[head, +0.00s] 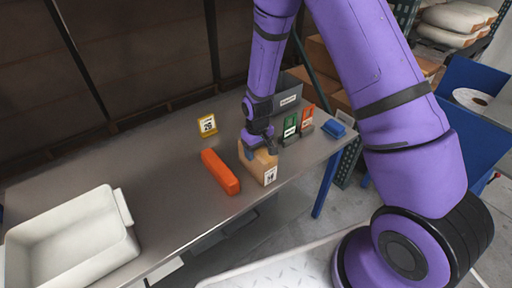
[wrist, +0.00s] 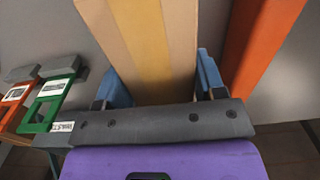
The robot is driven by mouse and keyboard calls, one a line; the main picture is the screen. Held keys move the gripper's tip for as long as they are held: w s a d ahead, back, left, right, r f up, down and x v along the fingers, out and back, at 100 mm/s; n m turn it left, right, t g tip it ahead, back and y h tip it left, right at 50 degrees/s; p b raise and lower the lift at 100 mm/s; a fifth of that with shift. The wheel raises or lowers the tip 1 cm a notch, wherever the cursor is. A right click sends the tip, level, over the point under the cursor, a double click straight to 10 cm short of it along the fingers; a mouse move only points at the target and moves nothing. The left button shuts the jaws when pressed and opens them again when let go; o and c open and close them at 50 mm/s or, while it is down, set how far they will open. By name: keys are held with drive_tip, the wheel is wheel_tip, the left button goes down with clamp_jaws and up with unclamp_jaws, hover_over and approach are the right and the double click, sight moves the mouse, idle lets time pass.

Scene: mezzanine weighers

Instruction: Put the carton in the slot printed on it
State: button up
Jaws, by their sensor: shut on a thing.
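The carton (head: 258,172) is a brown box near the table's front edge, with a white printed label on its near end; the print is too small to read. My gripper (head: 262,146) comes down on it from above. In the wrist view the carton (wrist: 120,40) has a tan tape stripe, and the blue fingers of my gripper (wrist: 162,82) lie on both sides of it. I cannot tell whether it rests on the table. A green slot frame (head: 290,126) and an orange slot frame (head: 306,118) stand to the right, with white labels.
An orange block (head: 221,172) lies close to the carton's left. A yellow sign (head: 207,125) stands behind. A white bin (head: 125,243) is at front left, a grey labelled bin (head: 291,99) at the back, a blue item (head: 333,128) at the right end. The table's left middle is clear.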

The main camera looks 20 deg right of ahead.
drive_tip(key=shift+f, duration=0.1)
drive_tip(key=o, duration=1.6)
wheel_tip(320, 180, up, 12)
drive_tip(key=shift+r, duration=0.2)
